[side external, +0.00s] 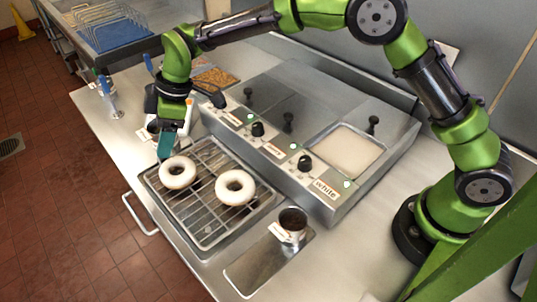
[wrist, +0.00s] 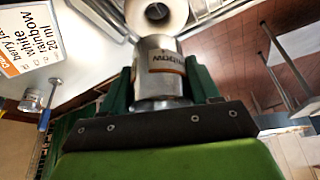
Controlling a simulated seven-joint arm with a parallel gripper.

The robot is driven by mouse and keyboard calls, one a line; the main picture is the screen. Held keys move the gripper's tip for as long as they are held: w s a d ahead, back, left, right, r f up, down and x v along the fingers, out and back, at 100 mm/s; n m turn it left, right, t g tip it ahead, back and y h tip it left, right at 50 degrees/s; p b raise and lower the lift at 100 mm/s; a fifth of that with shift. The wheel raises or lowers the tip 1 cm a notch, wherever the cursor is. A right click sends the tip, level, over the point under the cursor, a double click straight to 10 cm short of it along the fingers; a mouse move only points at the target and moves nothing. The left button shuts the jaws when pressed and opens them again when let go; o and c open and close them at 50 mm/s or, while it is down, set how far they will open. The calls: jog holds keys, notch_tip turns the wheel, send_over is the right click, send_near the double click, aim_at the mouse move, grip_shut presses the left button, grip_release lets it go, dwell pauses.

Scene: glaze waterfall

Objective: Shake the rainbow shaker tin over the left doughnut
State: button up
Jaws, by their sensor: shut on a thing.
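The left doughnut (side external: 177,180), glazed white, lies on the wire rack (side external: 208,236). The right doughnut (side external: 235,198), also white, lies beside it on the same rack. My gripper (side external: 166,145) is above the far-left end of the rack, just behind and above the left doughnut. In the wrist view it is shut on the rainbow shaker tin (wrist: 160,62), a metal cylinder with an upside-down rainbow label, held between both fingers. A white doughnut (wrist: 135,20) shows just beyond the tin there. The tin is hidden in the side view; no sprinkles are visible on the doughnuts.
A metal glaze station (side external: 290,105) with knobs and an open white well (side external: 345,152) stands behind the rack. Another tin (side external: 292,220) stands on a metal plate (side external: 250,272) at front right. An order card (wrist: 32,40) shows in the wrist view.

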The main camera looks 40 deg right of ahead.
aim_at(173, 152)
jog(key=s, duration=0.2)
jog(key=shift+s, duration=0.3)
jog(key=w, duration=0.4)
jog(key=shift+w, duration=0.1)
jog(key=s, duration=0.4)
jog(key=shift+s, duration=0.1)
jog(key=shift+r, duration=2.5)
